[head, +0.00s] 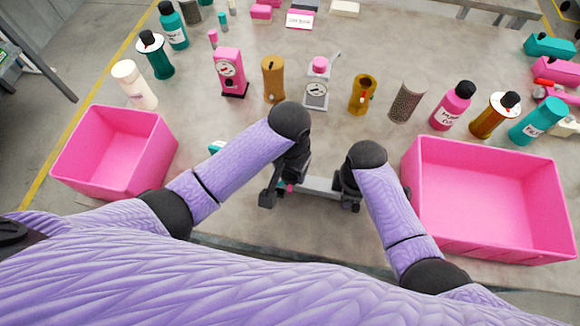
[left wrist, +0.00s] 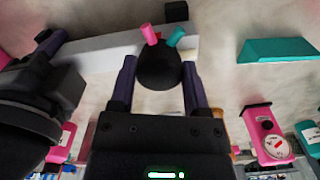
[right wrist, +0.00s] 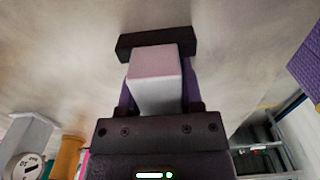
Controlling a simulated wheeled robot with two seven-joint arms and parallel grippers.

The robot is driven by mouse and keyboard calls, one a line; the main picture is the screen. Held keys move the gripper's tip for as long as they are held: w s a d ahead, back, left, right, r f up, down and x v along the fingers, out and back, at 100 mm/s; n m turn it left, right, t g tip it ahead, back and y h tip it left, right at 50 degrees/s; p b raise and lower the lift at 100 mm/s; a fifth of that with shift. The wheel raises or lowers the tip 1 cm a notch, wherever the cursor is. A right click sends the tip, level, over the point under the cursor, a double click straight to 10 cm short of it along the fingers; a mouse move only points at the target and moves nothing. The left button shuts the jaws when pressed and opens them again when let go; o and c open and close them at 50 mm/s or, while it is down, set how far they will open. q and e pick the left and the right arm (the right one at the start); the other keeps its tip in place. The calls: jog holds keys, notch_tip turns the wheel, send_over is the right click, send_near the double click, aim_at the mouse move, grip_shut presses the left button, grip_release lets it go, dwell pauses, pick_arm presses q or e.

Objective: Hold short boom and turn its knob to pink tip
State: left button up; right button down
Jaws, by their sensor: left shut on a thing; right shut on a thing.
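The short boom is a light grey bar (head: 318,185) lying across between my two grippers near the table's front. It also shows in the left wrist view (left wrist: 98,46) and, foreshortened, in the right wrist view (right wrist: 155,85). Its knob (left wrist: 158,72) is dark and rounded, with a pink tip (left wrist: 149,34), a teal tip (left wrist: 175,37) and a small red mark between them. My left gripper (head: 279,192) is shut on the knob, a finger on each side. My right gripper (head: 346,198) is shut on the bar at the right. My wrists partly hide both ends.
Pink bins stand left (head: 108,190) and right (head: 430,225). A teal piece (left wrist: 280,50) lies beside the boom. Some table between is clear.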

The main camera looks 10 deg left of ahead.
pick_arm(q)
jog(key=shift+m, duration=1.1)
jog(key=o, duration=1.3)
notch_tip(320, 180, up, 12)
jog(key=shift+r, duration=0.1)
